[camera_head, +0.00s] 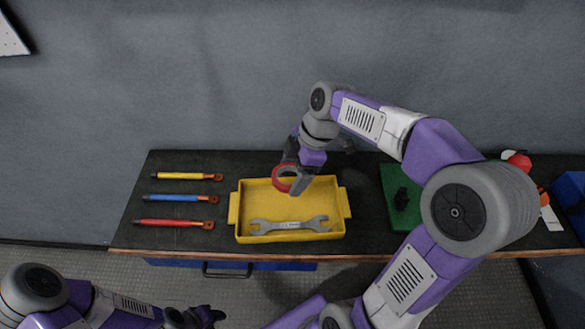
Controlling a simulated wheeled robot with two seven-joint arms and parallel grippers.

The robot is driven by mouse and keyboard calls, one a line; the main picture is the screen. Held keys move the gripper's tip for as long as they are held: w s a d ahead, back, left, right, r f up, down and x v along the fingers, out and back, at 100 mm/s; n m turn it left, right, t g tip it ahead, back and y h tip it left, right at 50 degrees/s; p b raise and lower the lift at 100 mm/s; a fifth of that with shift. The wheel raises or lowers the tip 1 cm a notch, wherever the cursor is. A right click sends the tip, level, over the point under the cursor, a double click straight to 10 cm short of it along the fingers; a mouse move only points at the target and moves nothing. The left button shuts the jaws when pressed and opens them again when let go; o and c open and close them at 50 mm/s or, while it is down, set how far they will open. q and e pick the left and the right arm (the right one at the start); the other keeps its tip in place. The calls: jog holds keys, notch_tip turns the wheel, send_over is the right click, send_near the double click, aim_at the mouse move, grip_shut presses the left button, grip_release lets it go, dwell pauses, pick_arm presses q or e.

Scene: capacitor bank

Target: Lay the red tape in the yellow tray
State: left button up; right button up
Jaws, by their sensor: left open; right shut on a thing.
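The red tape (284,181) is a red ring, held in my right gripper (293,183). It is over the yellow tray (339,206), near the tray's back wall. I cannot tell whether the tape touches the tray floor. A grey double-ended wrench (288,225) lies along the front of the tray. My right gripper is shut on the tape and partly hides it. My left gripper (213,317) is open and empty, low in front of the bench at the bottom of the view.
Yellow (180,176), blue (178,198) and red (170,222) rods lie on the bench left of the tray. A green board (393,180) with a black part lies to the right, partly behind my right arm. A blue bin (569,190) is at the far right.

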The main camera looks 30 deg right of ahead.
aim_at(291, 203)
jog(key=shift+f+b, duration=3.45)
jog(key=shift+f, duration=1)
jog(key=shift+s+f, duration=0.2)
jog(key=shift+f, duration=0.2)
jog(key=o, duration=0.9)
jog(key=shift+s, duration=0.1)
jog(key=v, duration=0.2)
jog(key=p+v, duration=0.1)
jog(key=v, duration=0.2)
jog(key=p+v, duration=0.1)
jog(key=v, duration=0.2)
jog(key=shift+a+r, duration=0.2)
jog(key=shift+r, duration=0.15)
